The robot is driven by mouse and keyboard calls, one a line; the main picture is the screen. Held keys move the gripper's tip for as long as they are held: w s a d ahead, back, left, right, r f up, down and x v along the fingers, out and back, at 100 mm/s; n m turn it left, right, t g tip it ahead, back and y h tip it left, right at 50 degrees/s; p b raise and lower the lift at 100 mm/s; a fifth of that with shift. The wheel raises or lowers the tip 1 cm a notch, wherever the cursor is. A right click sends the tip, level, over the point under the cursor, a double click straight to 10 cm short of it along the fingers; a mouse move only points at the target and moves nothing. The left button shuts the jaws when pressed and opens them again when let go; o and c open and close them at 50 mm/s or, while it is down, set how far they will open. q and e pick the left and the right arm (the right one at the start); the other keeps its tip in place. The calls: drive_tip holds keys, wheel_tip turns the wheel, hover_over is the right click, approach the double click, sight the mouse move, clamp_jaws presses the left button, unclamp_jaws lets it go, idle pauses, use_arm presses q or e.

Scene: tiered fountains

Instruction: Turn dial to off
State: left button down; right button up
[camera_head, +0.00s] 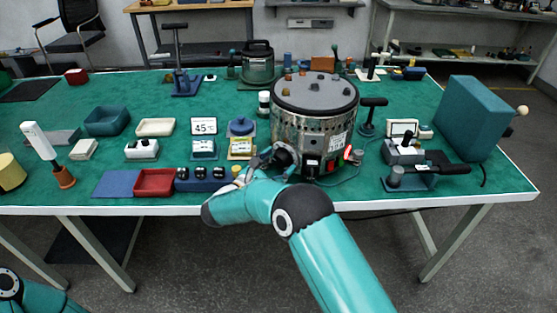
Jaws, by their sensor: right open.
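A round drum-shaped machine (316,118) with a perforated metal side and a grey top stands near the table's front edge, right of centre. The gripper partly hides the drum's lower left. Of my left arm only a link shows at bottom left; its gripper is out of view.
Left of my right gripper lie a red tray (155,183) and a blue block with black knobs (203,181). On the right are a teal box (473,117) and a black-handled tool (440,170). The table's front edge runs below my right wrist.

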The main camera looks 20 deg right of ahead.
drive_tip(key=shift+d, duration=0.1)
drive_tip(key=c, duration=1)
drive_tip(key=shift+a, duration=0.3)
drive_tip(key=shift+c, duration=0.8)
drive_tip(key=shift+w+d, duration=0.1)
drive_tip(key=shift+d, duration=0.05)
drive_tip(key=shift+r, duration=0.1)
